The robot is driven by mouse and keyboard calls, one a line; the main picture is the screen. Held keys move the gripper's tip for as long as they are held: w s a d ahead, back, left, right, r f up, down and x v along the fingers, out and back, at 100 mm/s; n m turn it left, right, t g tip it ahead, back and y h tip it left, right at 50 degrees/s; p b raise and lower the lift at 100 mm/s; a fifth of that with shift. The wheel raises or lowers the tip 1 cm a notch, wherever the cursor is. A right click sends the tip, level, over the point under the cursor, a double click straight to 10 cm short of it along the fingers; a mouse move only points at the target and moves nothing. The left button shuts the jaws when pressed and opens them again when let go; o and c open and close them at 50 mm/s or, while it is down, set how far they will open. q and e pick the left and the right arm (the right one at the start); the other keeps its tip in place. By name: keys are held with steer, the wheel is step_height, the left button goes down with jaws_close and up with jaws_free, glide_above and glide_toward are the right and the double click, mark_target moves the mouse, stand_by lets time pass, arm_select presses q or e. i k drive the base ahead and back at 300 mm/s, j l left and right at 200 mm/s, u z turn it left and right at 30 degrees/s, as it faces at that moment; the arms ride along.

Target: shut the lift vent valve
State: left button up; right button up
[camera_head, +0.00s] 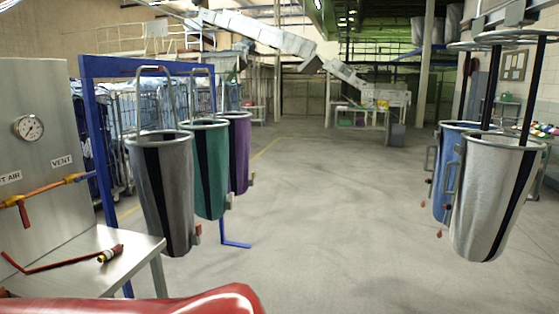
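A grey panel (35,95) stands at the left edge with a round gauge (29,127). A VENT label (61,162) sits above the right end of an orange pipe (48,188). Below that label is a small orange and yellow valve (75,178), its lever appearing to lie roughly along the pipe; it is too small to be sure. A second label, cut off to "FT AIR" (9,177), is further left, with an orange lever (25,214) hanging down below the pipe. Neither gripper is in view.
Grey (175,190), green (208,170) and purple (240,150) sling bags hang by a blue frame (91,120). Blue and white bags (490,200) hang right. The middle floor is clear.

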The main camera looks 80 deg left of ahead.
mark_target(78, 179)
steer(key=u, duration=2.8)
steer(key=i+u, duration=0.25)
steer(key=u, duration=0.15)
steer(key=i+l+u, duration=0.15)
steer(key=u, duration=0.25)
steer(key=i+l+u, duration=0.2)
steer(key=u, duration=0.2)
steer(key=i+l+u, duration=0.25)
steer(key=u, duration=0.15)
steer(key=i+l, duration=0.2)
steer(key=l, duration=0.2)
